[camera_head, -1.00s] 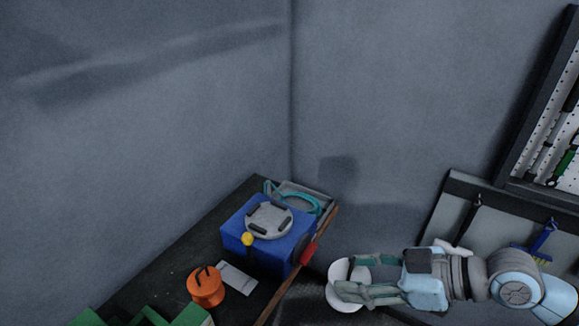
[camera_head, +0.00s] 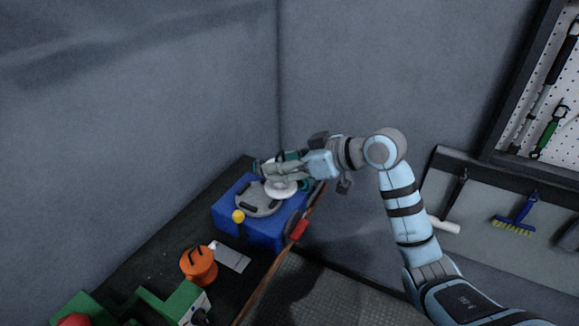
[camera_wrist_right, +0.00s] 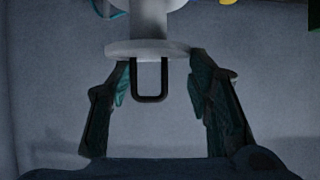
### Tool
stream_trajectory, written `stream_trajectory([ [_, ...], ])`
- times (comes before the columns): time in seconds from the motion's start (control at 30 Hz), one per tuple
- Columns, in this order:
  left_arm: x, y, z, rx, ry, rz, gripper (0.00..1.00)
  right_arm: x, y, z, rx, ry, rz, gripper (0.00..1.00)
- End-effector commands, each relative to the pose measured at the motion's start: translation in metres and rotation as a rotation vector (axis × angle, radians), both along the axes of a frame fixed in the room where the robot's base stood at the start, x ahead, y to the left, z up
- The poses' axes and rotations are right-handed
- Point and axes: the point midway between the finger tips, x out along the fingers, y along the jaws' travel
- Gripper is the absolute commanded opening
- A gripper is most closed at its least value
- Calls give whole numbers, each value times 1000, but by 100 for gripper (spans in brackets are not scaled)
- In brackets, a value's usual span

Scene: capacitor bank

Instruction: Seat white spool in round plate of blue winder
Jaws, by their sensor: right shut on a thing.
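The blue winder (camera_head: 264,231) stands on the dark bench, with a grey round plate (camera_head: 257,203) on top that carries dark blocks near its rim. My right gripper (camera_head: 272,170) is shut on the white spool (camera_head: 281,190), which is over the back right part of the plate. I cannot tell whether spool and plate touch. In the right wrist view the spool's flange (camera_wrist_right: 150,50) is at the fingertips, with a dark loop handle (camera_wrist_right: 151,82) between the fingers. My left gripper is not in view.
A yellow knob (camera_head: 238,216) and a red part (camera_head: 299,229) are on the winder. An orange round container (camera_head: 199,265), a pale flat plate (camera_head: 231,257) and a green object (camera_head: 150,303) are on the bench (camera_head: 150,270) in front. Grey walls close off the back.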

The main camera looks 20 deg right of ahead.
Motion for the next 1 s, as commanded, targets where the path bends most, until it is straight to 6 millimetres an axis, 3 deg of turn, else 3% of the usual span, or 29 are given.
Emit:
stream_trajectory([
  [0.1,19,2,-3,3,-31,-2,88,3,4,-3,2,-1,0,0],
  [0.2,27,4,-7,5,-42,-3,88,8,8,-5,3,-3,0,0],
  [0.33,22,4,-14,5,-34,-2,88,15,16,-10,3,-3,1,0],
  [0.57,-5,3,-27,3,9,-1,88,32,28,-18,3,0,1,0],
  [0.87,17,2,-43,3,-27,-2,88,51,44,-27,3,0,1,0],
  [1.0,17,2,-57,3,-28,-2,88,50,43,-40,2,-1,-1,0],
])
